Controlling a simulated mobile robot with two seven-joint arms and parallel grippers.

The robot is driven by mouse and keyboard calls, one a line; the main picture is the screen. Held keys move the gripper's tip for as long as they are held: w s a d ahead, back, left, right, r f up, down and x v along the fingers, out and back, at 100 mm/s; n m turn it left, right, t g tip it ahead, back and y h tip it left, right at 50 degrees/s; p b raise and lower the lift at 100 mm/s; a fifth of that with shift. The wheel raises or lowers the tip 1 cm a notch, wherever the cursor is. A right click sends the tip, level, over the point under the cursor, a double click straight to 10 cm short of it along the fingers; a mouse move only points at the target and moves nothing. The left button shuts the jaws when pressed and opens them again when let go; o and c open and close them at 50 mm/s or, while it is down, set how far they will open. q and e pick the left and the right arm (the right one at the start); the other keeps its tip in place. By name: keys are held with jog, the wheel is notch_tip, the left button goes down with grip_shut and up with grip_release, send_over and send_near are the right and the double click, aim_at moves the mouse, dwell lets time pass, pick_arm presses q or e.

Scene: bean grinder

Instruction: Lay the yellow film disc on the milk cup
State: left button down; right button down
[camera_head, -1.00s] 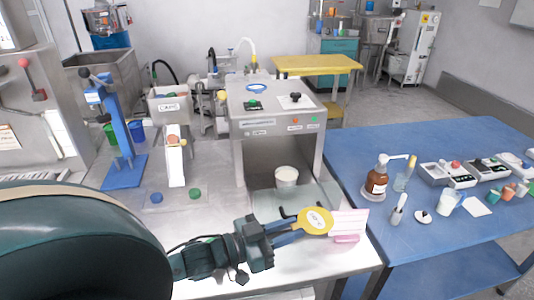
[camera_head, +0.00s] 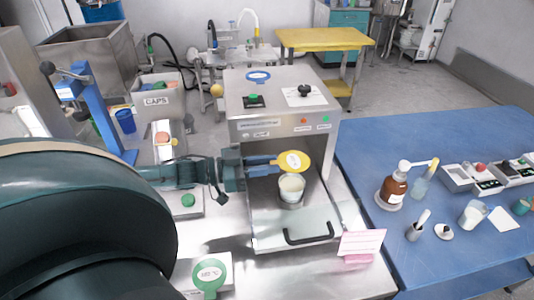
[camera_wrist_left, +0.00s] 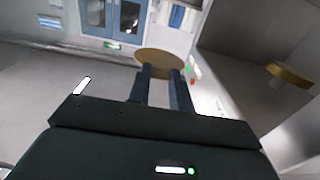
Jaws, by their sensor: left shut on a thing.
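The yellow film disc (camera_head: 294,161) has a white label on its face. My left gripper (camera_head: 272,166) is shut on the disc's edge and holds it out to the right. In the left wrist view the disc (camera_wrist_left: 160,62) sits between the fingertips. In the head view the disc appears just above and behind the cup's rim, and the two look apart. The exact height gap cannot be told. My right gripper is not in view.
The steel machine housing (camera_head: 279,105) rises close behind the disc. The tray (camera_head: 268,232) has a black handle (camera_head: 308,236) in front. A pink card (camera_head: 362,242) stands right of it. A green disc (camera_head: 209,275) lies front left. A blue table (camera_head: 440,140) holds bottles and cups.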

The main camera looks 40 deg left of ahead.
pick_arm(q)
jog(key=shift+f, duration=0.15)
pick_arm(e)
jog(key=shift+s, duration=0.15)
pick_arm(q)
notch_tip(320, 180, down, 4)
jog(key=shift+r+b, duration=0.1)
jog(key=shift+b, duration=1.1)
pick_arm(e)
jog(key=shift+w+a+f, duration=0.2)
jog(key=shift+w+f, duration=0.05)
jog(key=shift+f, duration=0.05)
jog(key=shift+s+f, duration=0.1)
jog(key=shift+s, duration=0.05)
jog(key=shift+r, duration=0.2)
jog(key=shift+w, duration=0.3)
